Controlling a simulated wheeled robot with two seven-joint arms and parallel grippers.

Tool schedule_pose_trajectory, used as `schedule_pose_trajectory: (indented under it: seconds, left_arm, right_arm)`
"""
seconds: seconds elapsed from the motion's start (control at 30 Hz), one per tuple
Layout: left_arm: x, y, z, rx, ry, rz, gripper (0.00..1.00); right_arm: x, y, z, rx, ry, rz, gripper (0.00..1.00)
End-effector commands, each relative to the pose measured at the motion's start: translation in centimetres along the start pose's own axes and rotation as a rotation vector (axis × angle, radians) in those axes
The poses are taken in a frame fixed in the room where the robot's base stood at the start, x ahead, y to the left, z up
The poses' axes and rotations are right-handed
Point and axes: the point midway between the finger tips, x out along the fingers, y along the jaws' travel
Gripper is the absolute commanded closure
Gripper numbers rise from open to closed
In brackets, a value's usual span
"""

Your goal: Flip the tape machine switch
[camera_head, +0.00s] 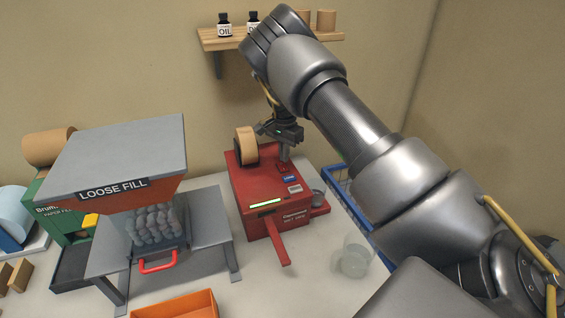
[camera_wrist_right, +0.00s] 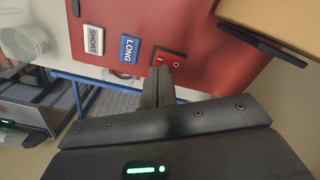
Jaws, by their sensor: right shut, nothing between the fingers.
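The red tape machine (camera_head: 254,192) stands on the table with a roll of brown tape (camera_head: 246,143) at its back left. Its red rocker switch (camera_wrist_right: 176,61), marked I and O in a dark frame, is on the top face. My right gripper (camera_head: 284,157) points down over the back right of the machine. In the wrist view its fingers (camera_wrist_right: 160,75) are shut with nothing between them, and the tips overlap the switch's left part. Whether they touch it I cannot tell. My left gripper is not in view.
A blue LONG button (camera_wrist_right: 130,48) and a white SHORT button (camera_wrist_right: 94,40) sit beside the switch. A loose fill dispenser (camera_head: 120,165) stands left. A clear cup (camera_head: 355,258) and a blue wire basket (camera_head: 345,192) are to the right; an orange bin (camera_head: 176,306) is in front.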

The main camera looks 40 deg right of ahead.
Motion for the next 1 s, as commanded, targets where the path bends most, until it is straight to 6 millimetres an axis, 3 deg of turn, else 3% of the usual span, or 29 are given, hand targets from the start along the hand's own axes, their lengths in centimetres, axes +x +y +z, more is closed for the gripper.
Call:
schedule_pose_trajectory:
  seconds: [0.4,1.0]
  left_arm:
    - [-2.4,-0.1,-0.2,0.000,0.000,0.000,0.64]
    - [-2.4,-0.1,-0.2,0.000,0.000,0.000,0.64]
  right_arm:
    - [-3.5,0.0,0.0,-0.001,0.001,-0.001,1.00]
    - [-3.6,0.0,0.0,-0.001,0.000,-0.001,1.00]
